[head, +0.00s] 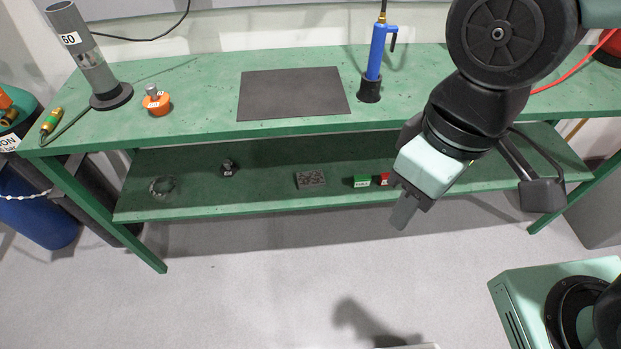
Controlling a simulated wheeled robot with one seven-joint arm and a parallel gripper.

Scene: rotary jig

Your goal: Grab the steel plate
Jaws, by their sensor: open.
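A flat dark grey rectangular sheet (294,93) lies on the green bench top near its middle. A small dark grey rectangular block (310,179) with a mottled top lies on the lower shelf. I cannot tell from looks alone which of the two is the steel plate. My gripper (404,212) hangs in front of the bench, right of both, pointing down. It is open, with nothing seen between its fingers; the finger gap is hard to see from this side.
The green bench (205,75) has a lower shelf (262,185). On the shelf are a green box (362,181), a red item (384,179), a small dark part (229,168) and a ring-like coil (162,187). A blue tool (377,55), an orange weight (156,101) and a grey tube (88,62) stand on top.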

